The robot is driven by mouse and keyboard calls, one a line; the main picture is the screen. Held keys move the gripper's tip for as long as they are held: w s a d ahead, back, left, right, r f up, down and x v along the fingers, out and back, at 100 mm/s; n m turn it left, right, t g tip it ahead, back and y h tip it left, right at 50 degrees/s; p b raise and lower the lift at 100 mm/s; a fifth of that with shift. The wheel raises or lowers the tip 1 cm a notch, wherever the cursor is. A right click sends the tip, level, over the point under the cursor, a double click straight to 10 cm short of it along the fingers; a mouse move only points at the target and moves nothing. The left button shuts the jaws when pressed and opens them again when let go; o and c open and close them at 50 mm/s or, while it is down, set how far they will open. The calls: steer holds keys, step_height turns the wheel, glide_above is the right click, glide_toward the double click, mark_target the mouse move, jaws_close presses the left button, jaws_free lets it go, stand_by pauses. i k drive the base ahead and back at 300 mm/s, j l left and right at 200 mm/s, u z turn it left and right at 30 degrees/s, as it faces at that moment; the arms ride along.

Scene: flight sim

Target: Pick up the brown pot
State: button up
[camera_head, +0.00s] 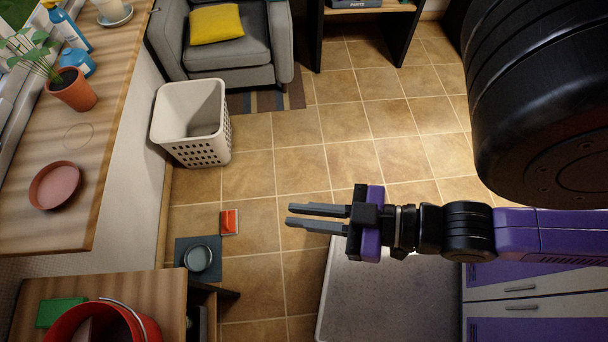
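The brown pot (72,92) is a terracotta pot holding a leafy green plant. It stands upright on the wooden counter along the window at the upper left. My gripper (291,216) is out over the tiled floor at the centre, its two grey fingers pointing left. The fingers are apart with nothing between them. The gripper is well to the right of the pot and nearer the bottom of the picture, touching nothing.
On the counter are a terracotta saucer (55,186), blue bottles (73,62) and a white cup on a saucer. A white basket (191,122) stands on the floor beside it. A red bucket (107,325) sits on a lower table. Open floor lies around my gripper.

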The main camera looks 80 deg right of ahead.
mark_target(68, 85)
steer(key=i+j, duration=0.15)
steer(key=i, duration=0.25)
steer(key=i+j, duration=0.15)
steer(key=i, duration=0.3)
steer(key=z, duration=0.05)
